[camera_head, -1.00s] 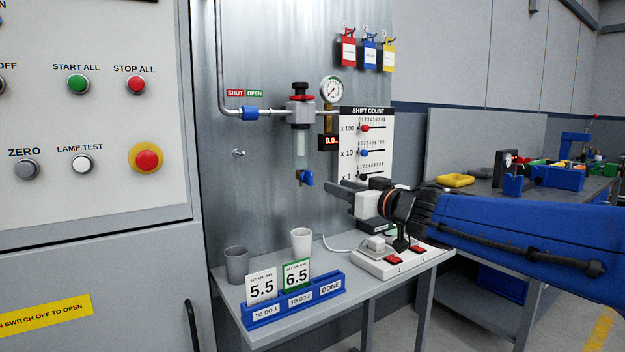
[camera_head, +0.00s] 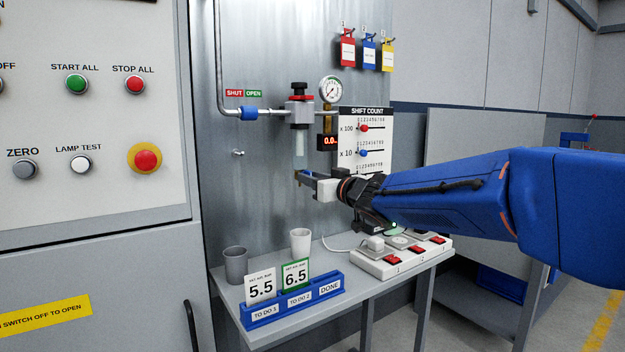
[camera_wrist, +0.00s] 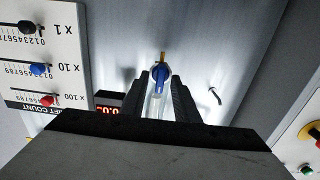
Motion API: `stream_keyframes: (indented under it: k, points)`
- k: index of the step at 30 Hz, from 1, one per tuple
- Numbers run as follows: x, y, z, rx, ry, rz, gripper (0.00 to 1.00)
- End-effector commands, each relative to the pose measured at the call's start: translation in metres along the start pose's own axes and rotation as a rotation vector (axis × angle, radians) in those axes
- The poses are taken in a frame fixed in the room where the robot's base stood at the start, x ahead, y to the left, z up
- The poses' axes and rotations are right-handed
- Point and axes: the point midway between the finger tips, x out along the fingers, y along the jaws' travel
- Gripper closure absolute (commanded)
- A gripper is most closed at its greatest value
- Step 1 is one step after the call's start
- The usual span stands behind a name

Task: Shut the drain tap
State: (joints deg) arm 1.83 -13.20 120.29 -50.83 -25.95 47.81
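The drain tap is the small brass fitting with a blue lever under the clear bowl (camera_head: 299,144) of the filter unit on the metal wall panel. In the wrist view the blue lever (camera_wrist: 160,77) lies between my two dark fingers, with its brass end just beyond the tips. A gap shows on each side of it. In the head view my gripper (camera_head: 305,176) is at the tap's height and hides nearly all of the lever. The fingers are apart, and no grip on the lever shows.
A shelf (camera_head: 335,315) below holds two cups, a blue card rack (camera_head: 292,302) and a switched power strip (camera_head: 385,262). The shift count board (camera_head: 366,125) is close behind my arm. A small hook (camera_head: 238,153) sticks out of the panel on the left.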

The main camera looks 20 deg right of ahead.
Motion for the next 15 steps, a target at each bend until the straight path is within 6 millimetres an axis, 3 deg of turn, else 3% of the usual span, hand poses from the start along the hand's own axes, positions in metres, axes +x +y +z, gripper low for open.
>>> stream_keyframes:
  k: [8, 12, 15]
  points:
    - [0.0010, -0.0001, 0.0000, 0.000, 0.000, 0.000, 0.72]
    - [0.0009, -0.0001, 0.0000, 0.000, 0.000, 0.000, 1.00]
    - [0.0009, 0.0000, 0.0000, 0.000, 0.000, 0.000, 1.00]
